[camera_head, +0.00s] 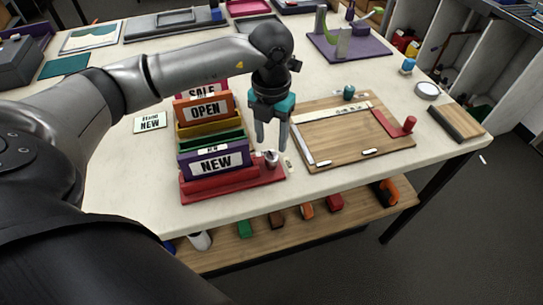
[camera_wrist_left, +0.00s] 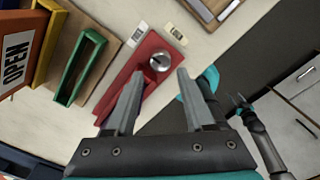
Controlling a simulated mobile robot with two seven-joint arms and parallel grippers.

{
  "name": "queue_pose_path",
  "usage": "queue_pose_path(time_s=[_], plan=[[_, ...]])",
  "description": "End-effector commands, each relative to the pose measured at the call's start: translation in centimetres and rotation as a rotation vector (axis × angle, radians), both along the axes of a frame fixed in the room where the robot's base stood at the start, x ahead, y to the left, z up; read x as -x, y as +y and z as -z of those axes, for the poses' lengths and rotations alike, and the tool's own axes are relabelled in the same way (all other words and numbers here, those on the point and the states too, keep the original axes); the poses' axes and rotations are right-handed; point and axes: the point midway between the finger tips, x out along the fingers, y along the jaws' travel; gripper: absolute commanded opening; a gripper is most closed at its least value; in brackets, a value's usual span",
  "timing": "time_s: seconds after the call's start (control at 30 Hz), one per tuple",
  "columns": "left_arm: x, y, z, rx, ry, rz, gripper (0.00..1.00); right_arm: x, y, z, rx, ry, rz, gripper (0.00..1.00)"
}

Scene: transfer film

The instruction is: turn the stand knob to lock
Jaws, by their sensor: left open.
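The stand (camera_head: 236,189) is a red base holding several upright signs, with NEW (camera_head: 216,163) in front and OPEN (camera_head: 206,109) behind. Its round silver knob (camera_head: 271,157) is at the right end of the base; the wrist view shows it (camera_wrist_left: 158,62) from above. My left gripper (camera_head: 270,147) points down over the knob, open, with nothing held. In the wrist view its fingertips (camera_wrist_left: 159,75) are spread, with the knob just beyond the gap between them. I cannot tell whether either finger touches it.
A wooden board (camera_head: 345,135) with a red-knobbed arm (camera_head: 408,127) lies right of the stand. Small pale labels (camera_wrist_left: 175,33) lie beside the knob. A lower shelf (camera_head: 290,228) holds several small coloured items. Bare tabletop (camera_head: 120,190) lies left of the stand.

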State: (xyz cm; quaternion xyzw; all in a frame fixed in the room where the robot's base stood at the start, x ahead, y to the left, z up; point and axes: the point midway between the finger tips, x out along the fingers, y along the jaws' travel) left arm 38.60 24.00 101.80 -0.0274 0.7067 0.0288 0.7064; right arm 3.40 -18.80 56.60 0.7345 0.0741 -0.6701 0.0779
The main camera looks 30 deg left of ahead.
Motion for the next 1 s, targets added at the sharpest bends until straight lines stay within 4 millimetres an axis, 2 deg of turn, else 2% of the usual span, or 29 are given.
queue_pose_path(time_s=[0.1,0.33,0.5,0.77,1.0], plan=[[0.1,0.0,2.7,0.0,0.004,0.0,0.54,0.0,0.0,0.2,0.0,0.0,0.0,0.54],[0.0,-0.1,6.0,0.002,0.001,0.0,0.54,0.0,0.0,0.4,0.0,0.0,0.0,0.54],[0.0,0.0,7.0,0.002,0.001,0.0,0.54,0.0,0.0,0.4,0.001,0.0,0.0,0.54],[0.0,-0.1,7.1,0.002,0.0,0.001,0.54,0.0,-0.1,0.4,0.001,0.0,0.0,0.54],[0.0,-0.1,7.0,0.002,0.0,0.001,0.28,0.0,-0.1,0.4,0.001,0.0,0.001,0.54]])
